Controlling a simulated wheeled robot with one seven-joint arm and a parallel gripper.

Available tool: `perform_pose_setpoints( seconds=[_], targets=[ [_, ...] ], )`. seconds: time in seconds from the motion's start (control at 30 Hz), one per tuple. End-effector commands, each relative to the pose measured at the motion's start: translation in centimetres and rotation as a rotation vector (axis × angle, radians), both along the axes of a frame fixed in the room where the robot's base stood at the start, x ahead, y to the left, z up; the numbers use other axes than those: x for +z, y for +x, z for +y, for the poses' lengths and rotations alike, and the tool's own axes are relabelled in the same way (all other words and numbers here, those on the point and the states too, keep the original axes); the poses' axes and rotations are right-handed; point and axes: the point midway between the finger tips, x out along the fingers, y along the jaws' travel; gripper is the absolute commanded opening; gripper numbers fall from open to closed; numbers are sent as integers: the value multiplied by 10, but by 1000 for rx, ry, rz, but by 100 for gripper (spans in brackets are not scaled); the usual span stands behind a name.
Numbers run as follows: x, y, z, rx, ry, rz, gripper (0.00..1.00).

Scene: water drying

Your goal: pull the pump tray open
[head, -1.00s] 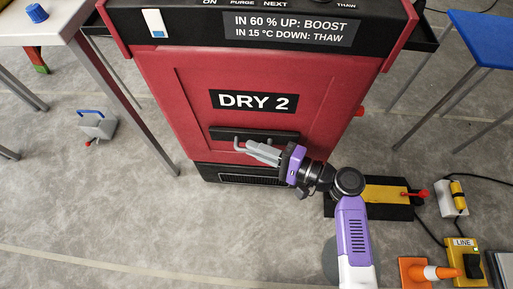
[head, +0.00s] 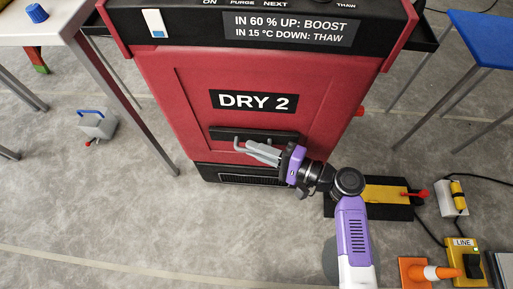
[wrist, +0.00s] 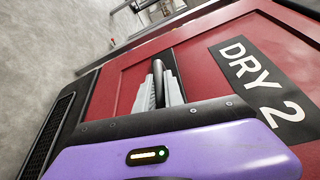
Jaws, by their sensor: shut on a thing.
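The pump tray (head: 225,133) shows as a dark panel low on the front of the red DRY 2 machine (head: 185,100). A grey bar handle (head: 238,140) stands out from it, its left end clear of my fingers. My gripper (head: 262,151) is at this handle, shut on it. In the wrist view both light grey fingers of my gripper (wrist: 159,90) close around the dark bar (wrist: 158,72). The rest of the handle is hidden behind the fingers. The tray looks close against the machine's front; I cannot tell any gap.
A vented dark base (head: 240,178) runs below the tray. A grey can (head: 97,126) stands left. The floor before the machine's left is clear.

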Motion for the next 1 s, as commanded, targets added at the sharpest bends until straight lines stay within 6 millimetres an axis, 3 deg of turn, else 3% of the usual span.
perform_pose_setpoints(
  seconds=[0.23, 0.37, 0.8, 1.0],
  targets=[
    [-1, 0, -1, -2, 0, 2, 0],
    [0, -12, 0, -2, 0, 5, 0],
    [0, -114, 3, -3, 0, 9, 0],
    [-1, -145, 4, -3, -2, 7, 0]
  ],
)
